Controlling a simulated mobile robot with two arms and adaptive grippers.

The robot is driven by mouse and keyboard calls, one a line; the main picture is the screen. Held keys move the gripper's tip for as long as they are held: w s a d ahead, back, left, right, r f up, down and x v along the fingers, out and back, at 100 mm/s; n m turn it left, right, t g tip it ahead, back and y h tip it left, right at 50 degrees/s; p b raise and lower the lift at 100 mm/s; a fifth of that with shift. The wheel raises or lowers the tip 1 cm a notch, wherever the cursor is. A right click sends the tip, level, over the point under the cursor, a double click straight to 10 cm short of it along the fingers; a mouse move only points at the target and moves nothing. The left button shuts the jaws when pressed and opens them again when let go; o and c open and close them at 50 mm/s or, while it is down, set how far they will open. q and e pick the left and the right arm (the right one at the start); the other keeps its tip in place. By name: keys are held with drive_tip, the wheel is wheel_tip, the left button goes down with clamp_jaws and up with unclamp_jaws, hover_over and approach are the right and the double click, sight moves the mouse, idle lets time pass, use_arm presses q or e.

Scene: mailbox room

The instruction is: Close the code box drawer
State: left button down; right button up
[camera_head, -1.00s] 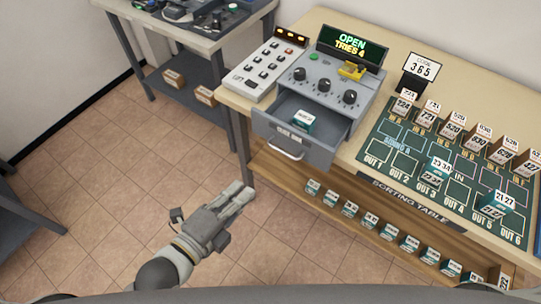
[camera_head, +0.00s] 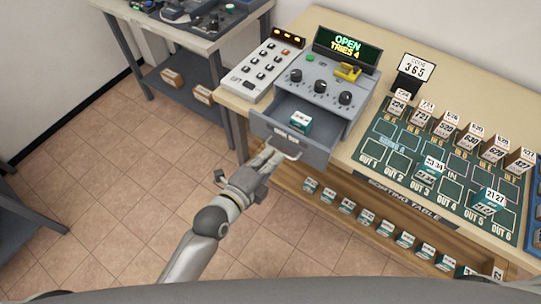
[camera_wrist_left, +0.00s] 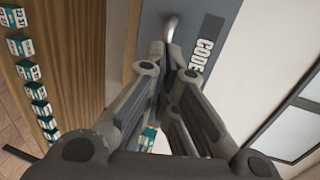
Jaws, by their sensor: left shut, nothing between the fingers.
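The code box (camera_head: 312,88) is a grey unit on the table, with dark knobs and a screen reading "OPEN TRIES 4". Its drawer (camera_head: 318,151) is pulled out, with a small teal and white box (camera_head: 300,122) inside. A metal handle (camera_head: 284,151) is on the drawer front; it also shows in the left wrist view (camera_wrist_left: 170,28). My left gripper (camera_head: 269,152) is shut and empty, its fingertips close to the drawer front by the handle. I cannot tell whether they touch it. My right gripper is not in view.
A keypad (camera_head: 265,70) stands left of the code box. A green sorting mat (camera_head: 375,150) with several small boxes lies to the right. A shelf below the tabletop holds several teal boxes (camera_head: 347,206).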

sight(295, 127)
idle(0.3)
use_arm(q)
drive_tip(key=x, duration=0.3)
drive_tip(key=r+x, duration=0.1)
drive_tip(key=x, duration=0.3)
drive_tip(key=r+b+x, duration=0.1)
drive_tip(key=x, duration=0.3)
drive_tip(key=shift+w+d+r, duration=0.1)
drive_tip(key=shift+w+d, duration=0.05)
drive_tip(key=shift+d, duration=0.05)
drive_tip(key=shift+r, duration=0.3)
